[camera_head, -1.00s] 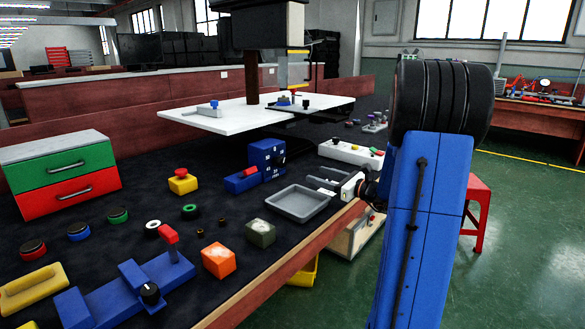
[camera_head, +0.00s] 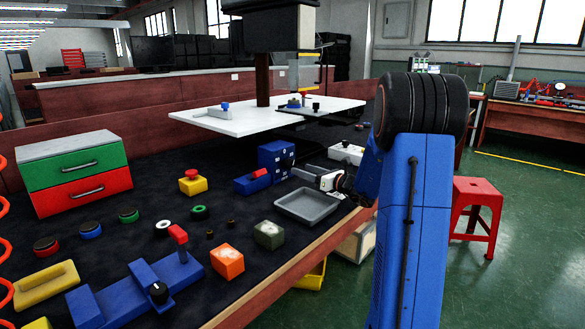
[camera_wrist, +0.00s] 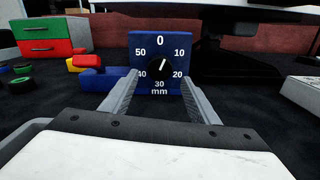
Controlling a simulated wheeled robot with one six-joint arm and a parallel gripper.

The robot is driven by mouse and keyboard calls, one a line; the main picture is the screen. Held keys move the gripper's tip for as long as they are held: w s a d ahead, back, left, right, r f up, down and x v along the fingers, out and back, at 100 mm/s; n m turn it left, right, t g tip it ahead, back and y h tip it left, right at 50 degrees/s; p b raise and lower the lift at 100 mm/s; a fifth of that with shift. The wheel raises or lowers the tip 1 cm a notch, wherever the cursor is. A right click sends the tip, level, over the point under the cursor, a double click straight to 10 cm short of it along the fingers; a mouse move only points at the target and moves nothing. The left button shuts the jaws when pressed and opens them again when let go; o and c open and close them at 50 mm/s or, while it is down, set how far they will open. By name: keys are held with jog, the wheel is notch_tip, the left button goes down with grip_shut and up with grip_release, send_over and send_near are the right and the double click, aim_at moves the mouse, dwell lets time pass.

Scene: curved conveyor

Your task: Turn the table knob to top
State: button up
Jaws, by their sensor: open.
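The table knob (camera_wrist: 160,68) is a black round dial on the front of a blue block (camera_wrist: 144,41) marked 0 to 50 and mm. Its white pointer tilts a little right of straight up, between 0 and 10. In the head view the blue block (camera_head: 275,155) stands on the dark table. My gripper (camera_wrist: 159,77) is open, its two fingers spread left and right of the knob in the wrist view. The gap between fingertips and knob is hard to judge. In the head view my gripper (camera_head: 302,172) lies just right of the block, partly blurred into its numbered face.
A grey tray (camera_head: 306,220) lies in front of my gripper. A blue base with a red switch (camera_head: 259,173) adjoins the block on the left. A yellow block with a red button (camera_head: 193,183) and a green-and-red drawer box (camera_head: 75,199) stand farther left. White platforms (camera_head: 235,124) hang behind.

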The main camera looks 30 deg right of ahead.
aim_at(292, 166)
jog(key=x, duration=0.6)
jog(key=shift+w, duration=0.25)
jog(key=shift+c, duration=0.2)
jog(key=c, duration=1)
